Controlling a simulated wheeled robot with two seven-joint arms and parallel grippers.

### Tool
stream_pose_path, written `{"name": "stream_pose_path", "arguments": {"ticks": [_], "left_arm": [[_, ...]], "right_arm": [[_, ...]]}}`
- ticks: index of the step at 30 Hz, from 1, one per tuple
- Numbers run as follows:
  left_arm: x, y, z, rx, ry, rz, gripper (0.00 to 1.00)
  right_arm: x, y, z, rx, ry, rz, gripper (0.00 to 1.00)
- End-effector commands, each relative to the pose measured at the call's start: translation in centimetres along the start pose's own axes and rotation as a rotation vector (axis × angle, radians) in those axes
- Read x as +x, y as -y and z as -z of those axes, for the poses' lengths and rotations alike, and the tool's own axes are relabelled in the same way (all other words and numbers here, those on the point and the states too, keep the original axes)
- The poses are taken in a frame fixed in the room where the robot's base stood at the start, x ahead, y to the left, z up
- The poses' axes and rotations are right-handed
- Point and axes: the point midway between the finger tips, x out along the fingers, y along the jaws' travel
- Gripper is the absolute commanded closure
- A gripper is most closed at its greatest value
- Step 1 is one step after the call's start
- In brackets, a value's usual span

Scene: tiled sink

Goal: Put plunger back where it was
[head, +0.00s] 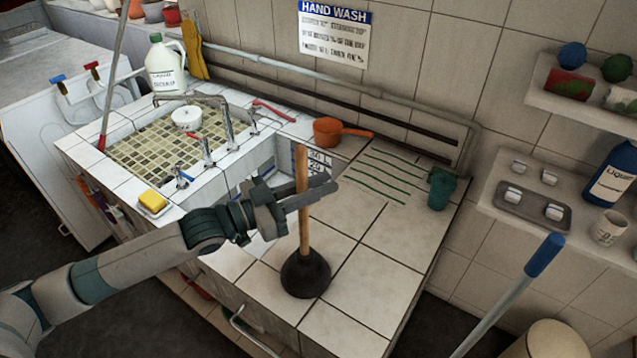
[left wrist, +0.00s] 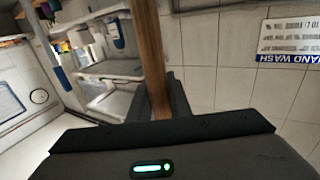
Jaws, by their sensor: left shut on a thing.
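The plunger (head: 305,272) has a black rubber cup and a wooden handle. It is upright over the tiled counter (head: 352,325) at the front right of the sink; I cannot tell whether the cup touches the tiles. My left gripper (head: 312,192) is shut on the upper part of the handle, reaching in from the left. In the left wrist view the wooden handle (left wrist: 150,60) runs down between the fingers. My right gripper is in neither view.
A tiled sink basin (head: 165,150) with taps lies to the left. An orange pot (head: 328,131) and a teal cup (head: 440,188) stand on the counter. A yellow sponge (head: 153,201) is on the sink's front edge. A blue-handled pole (head: 545,255) leans at the right.

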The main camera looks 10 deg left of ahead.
Motion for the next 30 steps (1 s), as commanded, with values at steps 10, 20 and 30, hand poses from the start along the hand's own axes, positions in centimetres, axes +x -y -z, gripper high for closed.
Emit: {"name": "stream_pose_path", "arguments": {"ticks": [10,20,30], "left_arm": [[0.0,0.0,-0.1,0.000,0.000,0.000,0.64],[-0.2,0.0,0.0,0.000,0.000,0.001,0.64],[-4.1,0.1,-0.4,0.002,0.003,0.002,0.64]], "right_arm": [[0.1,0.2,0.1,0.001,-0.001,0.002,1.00],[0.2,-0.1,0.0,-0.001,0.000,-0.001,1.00],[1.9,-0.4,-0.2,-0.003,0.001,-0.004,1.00]]}}
